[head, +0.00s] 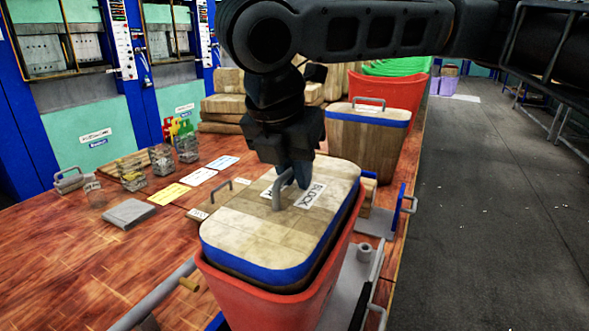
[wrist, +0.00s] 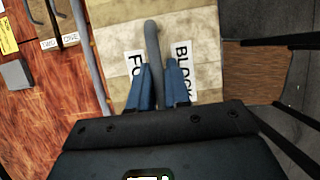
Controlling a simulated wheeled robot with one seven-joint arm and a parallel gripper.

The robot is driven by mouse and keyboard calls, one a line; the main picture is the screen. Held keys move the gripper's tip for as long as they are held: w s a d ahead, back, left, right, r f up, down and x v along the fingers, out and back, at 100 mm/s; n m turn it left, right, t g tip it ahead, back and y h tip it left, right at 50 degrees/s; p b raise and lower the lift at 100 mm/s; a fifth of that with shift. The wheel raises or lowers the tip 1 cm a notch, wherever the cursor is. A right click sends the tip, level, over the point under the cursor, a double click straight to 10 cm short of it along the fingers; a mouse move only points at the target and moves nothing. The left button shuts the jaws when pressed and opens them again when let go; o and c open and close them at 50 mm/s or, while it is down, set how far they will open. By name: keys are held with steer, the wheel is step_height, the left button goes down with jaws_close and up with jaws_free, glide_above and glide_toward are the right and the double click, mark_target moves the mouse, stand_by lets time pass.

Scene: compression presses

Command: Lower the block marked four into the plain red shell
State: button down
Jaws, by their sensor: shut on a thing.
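The wooden block (head: 240,232) has a blue band around its top edge and a grey bar handle. A label reads BLOCK, and a second label beginning "FO" shows in the wrist view (wrist: 135,66), partly covered by my finger. My gripper (head: 292,180) is shut on the handle (wrist: 152,38) from above. The red shell (head: 270,312) surrounds the block, with no marking visible on it. Most of the block is hidden inside; its top and blue band stand slightly above the shell's near rim. The gap on the far side is hidden.
Another wooden block (head: 365,145) with a blue band stands behind, near a red shell (head: 390,92) and a green one (head: 400,66). Cards (head: 170,194), jars (head: 160,158) and a grey slab (head: 130,213) lie left. Metal bars (head: 362,290) flank the shell; floor is right.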

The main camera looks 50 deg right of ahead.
steer(key=shift+f, duration=0.1)
steer(key=c, duration=1)
jaws_free()
steer(key=shift+c, duration=0.2)
steer(key=shift+o, duration=0.2)
steer(key=shift+f, duration=0.15)
steer(key=shift+v, duration=3.95)
